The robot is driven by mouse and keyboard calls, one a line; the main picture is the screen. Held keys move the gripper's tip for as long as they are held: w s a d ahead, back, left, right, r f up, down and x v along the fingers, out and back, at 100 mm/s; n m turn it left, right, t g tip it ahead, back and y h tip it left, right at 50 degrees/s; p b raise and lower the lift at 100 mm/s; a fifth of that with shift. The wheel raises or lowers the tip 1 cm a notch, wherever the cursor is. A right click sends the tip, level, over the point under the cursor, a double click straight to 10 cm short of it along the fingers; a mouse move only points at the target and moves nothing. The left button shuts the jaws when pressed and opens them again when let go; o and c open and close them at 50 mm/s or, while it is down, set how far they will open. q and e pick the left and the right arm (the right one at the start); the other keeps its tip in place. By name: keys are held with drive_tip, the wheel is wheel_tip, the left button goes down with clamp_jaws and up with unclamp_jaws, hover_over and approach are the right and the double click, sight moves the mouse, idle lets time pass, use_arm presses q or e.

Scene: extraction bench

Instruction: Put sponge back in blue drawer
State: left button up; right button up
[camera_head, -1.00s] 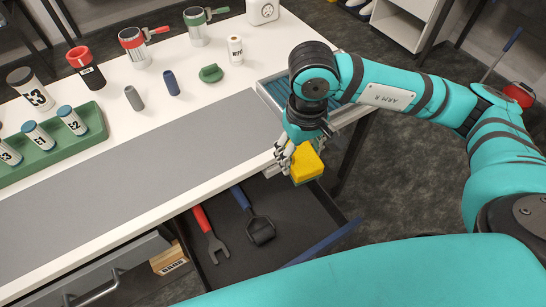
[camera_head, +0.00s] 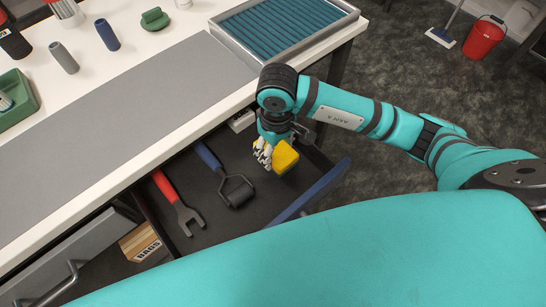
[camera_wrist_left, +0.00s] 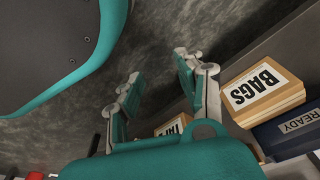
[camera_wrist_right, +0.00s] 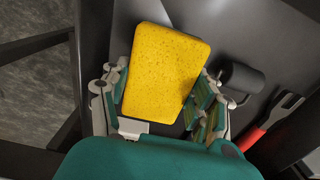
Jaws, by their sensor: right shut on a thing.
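The yellow sponge (camera_head: 286,157) is held in my right gripper (camera_head: 268,152), over the right part of the open drawer (camera_head: 215,215), whose front edge is blue. In the right wrist view the sponge (camera_wrist_right: 164,72) sits between the fingers of my right gripper (camera_wrist_right: 160,105), with the dark drawer floor below it. I cannot tell whether it touches the floor. My left gripper shows only in the left wrist view (camera_wrist_left: 160,95), with its fingers apart and nothing between them, above the dark floor.
A red-handled fork tool (camera_head: 178,205) and a blue-handled roller (camera_head: 228,180) lie in the drawer left of the sponge. A tray with a blue ribbed inside (camera_head: 285,28) stands on the bench above. A BAGS box (camera_head: 142,243) sits left of the drawer.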

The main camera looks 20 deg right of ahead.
sight(276, 158)
wheel_tip(276, 158, down, 4)
drive_tip(key=shift+r, duration=0.1)
drive_tip(key=shift+f, duration=0.2)
use_arm(q)
drive_tip(key=shift+w+r, duration=0.55)
drive_tip(key=shift+r, duration=0.05)
drive_tip(key=shift+b, duration=0.3)
use_arm(e)
drive_tip(key=shift+f, duration=0.1)
drive_tip(key=o, duration=1)
use_arm(q)
drive_tip(key=shift+w+r, duration=0.2)
drive_tip(key=shift+r, duration=0.3)
use_arm(e)
drive_tip(key=shift+o, duration=0.2)
use_arm(q)
drive_tip(key=shift+s, duration=0.1)
